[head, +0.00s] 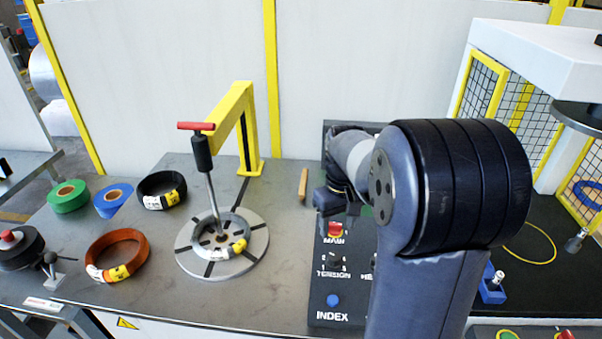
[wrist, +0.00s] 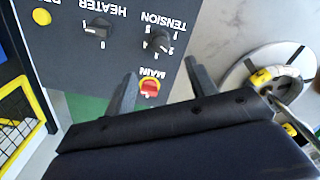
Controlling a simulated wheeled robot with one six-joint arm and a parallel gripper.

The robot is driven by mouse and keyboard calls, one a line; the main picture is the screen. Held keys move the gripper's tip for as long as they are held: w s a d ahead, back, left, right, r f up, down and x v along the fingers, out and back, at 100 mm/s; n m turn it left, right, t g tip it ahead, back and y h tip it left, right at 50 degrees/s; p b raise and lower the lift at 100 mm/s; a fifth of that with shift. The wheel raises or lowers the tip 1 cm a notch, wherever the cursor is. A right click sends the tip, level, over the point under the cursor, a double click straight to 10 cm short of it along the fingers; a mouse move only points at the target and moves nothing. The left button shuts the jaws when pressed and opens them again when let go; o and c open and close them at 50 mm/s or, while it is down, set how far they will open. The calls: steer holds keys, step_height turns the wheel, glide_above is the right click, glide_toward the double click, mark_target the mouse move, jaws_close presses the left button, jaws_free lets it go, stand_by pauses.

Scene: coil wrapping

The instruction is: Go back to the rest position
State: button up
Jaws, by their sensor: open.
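My gripper (wrist: 160,88) shows in the wrist view with its two dark fingers apart and nothing between them. It is over the dark control panel (wrist: 70,40), close to the red MAIN switch (wrist: 150,88). In the head view my arm fills the right centre and hides part of the panel (head: 322,290); the fingers themselves are hard to make out there. The MAIN switch also shows in the head view (head: 335,230), with the TENSION knob (head: 334,259) and the blue INDEX button (head: 333,300) below it.
A round turntable (head: 190,262) holds a grey coil (head: 240,222) under a red-handled rod (head: 203,155) and yellow post (head: 247,130). A black coil (head: 150,190), an orange coil (head: 125,245), green tape (head: 68,208) and blue tape (head: 105,210) lie left. A yellow-framed machine (head: 490,85) stands right.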

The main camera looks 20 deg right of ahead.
mark_target(334, 255)
step_height(334, 255, down, 10)
steer(key=shift+f+p, duration=0.25)
steer(key=shift+p, duration=0.05)
stand_by(0.3)
